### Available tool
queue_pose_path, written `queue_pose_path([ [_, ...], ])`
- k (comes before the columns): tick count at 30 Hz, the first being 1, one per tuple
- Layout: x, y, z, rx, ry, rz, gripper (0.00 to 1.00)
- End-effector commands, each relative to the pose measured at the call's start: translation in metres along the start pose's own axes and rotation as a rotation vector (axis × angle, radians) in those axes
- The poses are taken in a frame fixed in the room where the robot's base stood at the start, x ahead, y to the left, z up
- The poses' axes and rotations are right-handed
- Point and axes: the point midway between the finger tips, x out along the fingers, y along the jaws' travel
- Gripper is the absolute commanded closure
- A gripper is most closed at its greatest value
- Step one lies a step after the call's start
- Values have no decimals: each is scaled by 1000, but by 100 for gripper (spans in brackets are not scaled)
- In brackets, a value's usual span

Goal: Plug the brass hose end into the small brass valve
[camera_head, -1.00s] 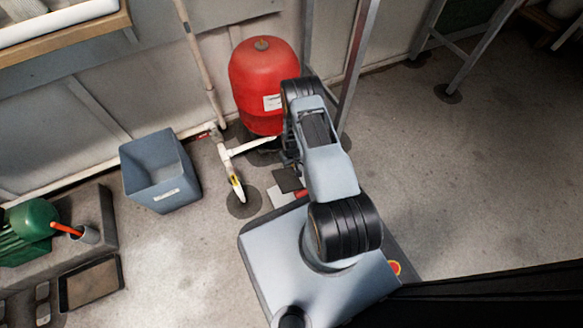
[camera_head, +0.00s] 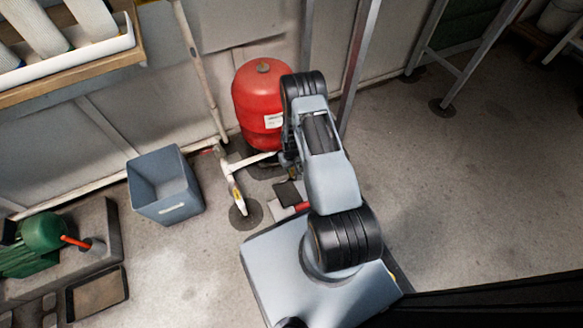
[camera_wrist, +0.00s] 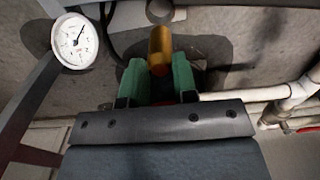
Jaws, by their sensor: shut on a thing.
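In the wrist view my gripper (camera_wrist: 158,78) has its two green fingers closed around the brass hose end (camera_wrist: 160,48), a gold-coloured cylinder that sticks out beyond the fingertips. The rest of the hose is not clearly visible. A small metallic fitting (camera_wrist: 160,10) shows at the top edge past the brass cylinder; I cannot tell whether it is the small brass valve. In the head view my arm hides most of the gripper and what it holds, close to the red tank (camera_head: 262,100).
A round white gauge (camera_wrist: 75,41) stands left of my gripper in the wrist view. White pipes (camera_wrist: 290,92) run at the right. In the head view a grey-blue bin (camera_head: 165,187) and a white pipe stand (camera_head: 230,172) are left of my arm. Open floor (camera_head: 430,190) lies to the right.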

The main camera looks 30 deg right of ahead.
Motion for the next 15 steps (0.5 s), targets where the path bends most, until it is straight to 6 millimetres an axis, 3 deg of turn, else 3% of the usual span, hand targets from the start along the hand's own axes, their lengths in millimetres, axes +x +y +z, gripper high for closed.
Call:
queue_pose_path([
  [12, -2, 0, 0, 0, 0, 0, 94],
  [15, -11, -2, 0, 0, 0, 0, 94],
])
